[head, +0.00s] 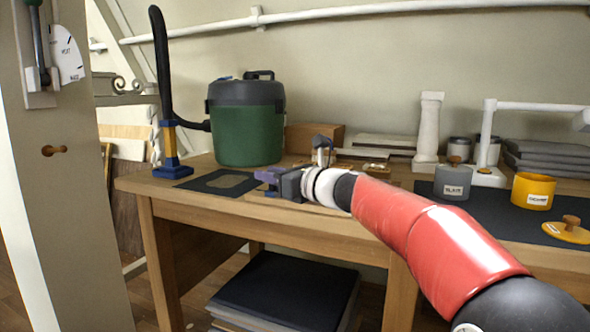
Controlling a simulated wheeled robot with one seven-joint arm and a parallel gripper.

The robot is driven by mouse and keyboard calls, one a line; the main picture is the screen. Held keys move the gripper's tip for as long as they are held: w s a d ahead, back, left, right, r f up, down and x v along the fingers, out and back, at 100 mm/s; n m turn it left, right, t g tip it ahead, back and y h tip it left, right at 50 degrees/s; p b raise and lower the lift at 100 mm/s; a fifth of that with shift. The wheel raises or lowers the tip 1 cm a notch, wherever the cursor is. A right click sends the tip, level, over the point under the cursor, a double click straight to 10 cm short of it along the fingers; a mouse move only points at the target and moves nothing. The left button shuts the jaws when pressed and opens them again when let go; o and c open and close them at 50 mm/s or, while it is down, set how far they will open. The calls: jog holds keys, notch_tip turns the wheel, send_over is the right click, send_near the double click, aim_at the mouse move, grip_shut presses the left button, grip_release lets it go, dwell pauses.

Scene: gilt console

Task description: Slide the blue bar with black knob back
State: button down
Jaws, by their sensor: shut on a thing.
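My gripper (274,179) is over the wooden workbench (340,228), left of the middle of the head view, at the end of my red arm. It points left and is shut at a small blue-violet piece (266,174), which looks like part of the blue bar. The black knob cannot be made out; the dark jaws cover that spot. How far the bar extends is hidden behind my gripper and wrist.
A dark mat (217,182) lies left of the gripper. Behind it stands a green canister (249,135) with a black hose (163,70). A grey pot (452,184), yellow pot (534,191) and white pillar (429,130) stand on the right.

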jog(key=a, duration=0.2)
jog(key=w+a+p, duration=0.1)
jog(key=a, duration=0.1)
jog(key=shift+w+r, duration=0.1)
jog(key=shift+w, duration=0.1)
jog(key=c, duration=1.5)
grip_release()
jog(key=shift+c, duration=0.2)
jog(key=o, duration=0.4)
jog(key=shift+a, duration=0.1)
jog(key=shift+o, duration=0.2)
jog(key=b+v, duration=0.1)
jog(key=v, duration=0.6)
jog(key=shift+s+d, duration=0.2)
jog(key=shift+d, duration=0.2)
